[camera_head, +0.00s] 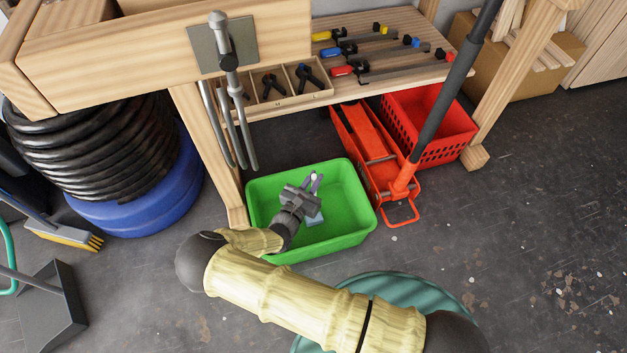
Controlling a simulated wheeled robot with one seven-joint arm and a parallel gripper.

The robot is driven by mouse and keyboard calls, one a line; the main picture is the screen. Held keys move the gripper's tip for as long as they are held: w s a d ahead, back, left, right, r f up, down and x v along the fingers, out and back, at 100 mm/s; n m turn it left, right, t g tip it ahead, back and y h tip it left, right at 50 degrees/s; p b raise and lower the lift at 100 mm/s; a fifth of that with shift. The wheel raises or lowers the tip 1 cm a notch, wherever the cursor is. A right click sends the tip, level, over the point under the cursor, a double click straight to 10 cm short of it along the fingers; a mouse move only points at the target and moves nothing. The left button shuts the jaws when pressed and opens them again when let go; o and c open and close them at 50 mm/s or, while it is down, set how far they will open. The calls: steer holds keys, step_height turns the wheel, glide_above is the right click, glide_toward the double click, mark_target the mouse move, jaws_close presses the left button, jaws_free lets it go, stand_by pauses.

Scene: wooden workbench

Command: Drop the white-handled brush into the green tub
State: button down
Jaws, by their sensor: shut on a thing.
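The green tub (352,228) stands on the floor under the front of the workbench. My gripper (314,180) is over the inside of the tub, seen from above. Its fingers are shut on a small whitish thing (314,176), which looks like the end of the white-handled brush. A pale blue-grey piece (315,218) shows just below the gripper; I cannot tell if it is part of the brush. Most of the brush is hidden by my gripper. I cannot tell if it touches the tub floor.
A red trolley jack (372,150) and a red crate (430,108) stand right of the tub. A bench leg (205,140) is at its left. A blue drum (150,205) with a black hose is farther left. A round teal thing (400,290) is in front.

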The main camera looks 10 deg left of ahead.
step_height(320, 180, down, 6)
steer(key=b, duration=0.6)
steer(key=c, duration=1.4)
jaws_free()
steer(key=shift+o, duration=0.2)
steer(key=p+v, duration=0.6)
steer(key=v, duration=1.1)
steer(key=shift+s, duration=0.15)
